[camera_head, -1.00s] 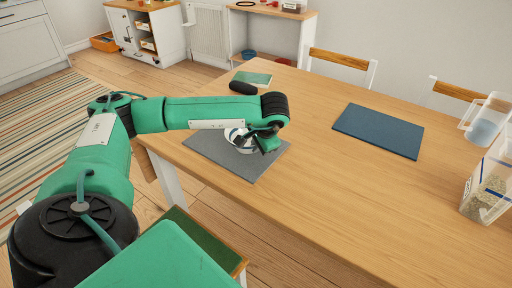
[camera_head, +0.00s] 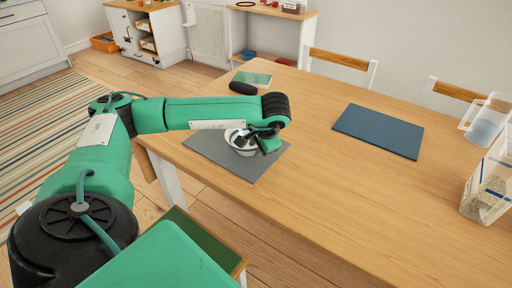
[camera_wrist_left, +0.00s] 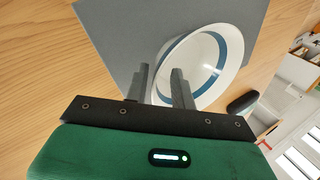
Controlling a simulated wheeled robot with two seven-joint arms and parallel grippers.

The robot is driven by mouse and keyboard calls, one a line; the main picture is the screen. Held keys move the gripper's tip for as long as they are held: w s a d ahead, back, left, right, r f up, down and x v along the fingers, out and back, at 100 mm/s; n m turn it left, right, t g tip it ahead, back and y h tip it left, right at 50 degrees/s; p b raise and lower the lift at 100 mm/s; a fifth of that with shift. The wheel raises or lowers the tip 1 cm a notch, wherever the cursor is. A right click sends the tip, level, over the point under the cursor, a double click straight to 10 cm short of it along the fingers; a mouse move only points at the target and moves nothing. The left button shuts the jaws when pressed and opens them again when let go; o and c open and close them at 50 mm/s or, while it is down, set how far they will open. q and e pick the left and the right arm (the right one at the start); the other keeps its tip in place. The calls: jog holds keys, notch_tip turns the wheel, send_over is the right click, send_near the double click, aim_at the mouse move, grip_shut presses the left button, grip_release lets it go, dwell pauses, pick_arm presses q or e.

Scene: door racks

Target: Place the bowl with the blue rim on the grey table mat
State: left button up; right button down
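The white bowl with the blue rim (camera_head: 246,151) is on the grey table mat (camera_head: 213,149), near the table's left front edge. It looks upright and is partly covered by my left gripper (camera_head: 254,140) in the head view. In the left wrist view the bowl (camera_wrist_left: 207,67) lies to the right over the mat (camera_wrist_left: 130,38). My left gripper (camera_wrist_left: 160,78) straddles the bowl's near wall, one finger outside and one inside. A gap shows between the fingers, wider than the wall, so it looks slightly open. My right gripper is out of view.
A blue mat (camera_head: 378,131) lies on the right of the wooden table (camera_head: 310,165). A dark rounded object (camera_head: 243,88) and a green booklet (camera_head: 252,78) lie at the back left. Clear containers (camera_head: 488,185) stand at the right edge. The table's middle is clear.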

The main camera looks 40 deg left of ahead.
pick_arm(q)
jog(key=v, duration=1.1)
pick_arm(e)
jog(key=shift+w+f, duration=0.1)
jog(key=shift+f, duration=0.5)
pick_arm(q)
jog(key=shift+r, duration=0.1)
